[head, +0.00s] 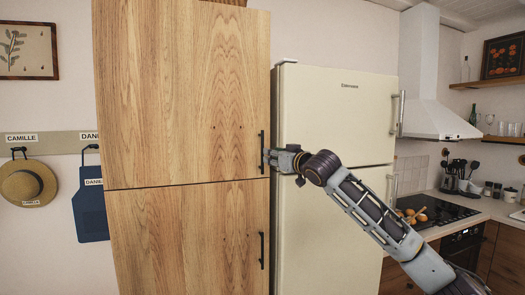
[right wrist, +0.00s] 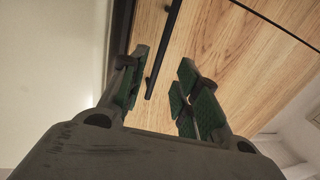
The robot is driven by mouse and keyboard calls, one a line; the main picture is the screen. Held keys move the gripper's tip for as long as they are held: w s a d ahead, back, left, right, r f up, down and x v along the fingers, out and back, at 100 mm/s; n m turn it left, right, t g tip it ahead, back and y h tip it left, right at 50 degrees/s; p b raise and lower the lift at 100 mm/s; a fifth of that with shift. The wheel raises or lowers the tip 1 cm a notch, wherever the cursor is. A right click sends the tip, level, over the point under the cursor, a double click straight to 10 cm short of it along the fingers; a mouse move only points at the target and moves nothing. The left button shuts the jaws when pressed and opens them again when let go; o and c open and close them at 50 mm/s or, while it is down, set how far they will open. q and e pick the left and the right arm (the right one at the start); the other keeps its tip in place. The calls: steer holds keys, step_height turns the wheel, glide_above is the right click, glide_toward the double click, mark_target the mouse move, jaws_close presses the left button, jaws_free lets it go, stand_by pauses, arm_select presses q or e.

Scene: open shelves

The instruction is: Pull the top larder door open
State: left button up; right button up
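The tall wooden larder has a top door (head: 182,90) that is closed, with a thin black vertical handle (head: 262,152) at its right edge. My right gripper (head: 268,158) is at that handle in the head view. In the right wrist view my right gripper (right wrist: 158,90) is open, with its green-padded fingers apart. The black handle (right wrist: 158,62) runs between the fingers, nearer the left one; I cannot tell whether they touch. The lower door (head: 185,240) is closed and has its own black handle (head: 262,250). My left gripper is not in view.
A cream fridge (head: 335,120) stands close on the larder's right, behind my right arm. A hat (head: 28,183) and a blue apron (head: 91,210) hang on the left wall. A counter with a hob (head: 435,208) is at the right.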

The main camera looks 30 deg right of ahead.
steer(key=p, duration=0.3)
glide_above(262, 168)
steer(key=s, duration=0.1)
steer(key=shift+w+d, duration=0.25)
steer(key=shift+w, duration=0.5)
jaws_close()
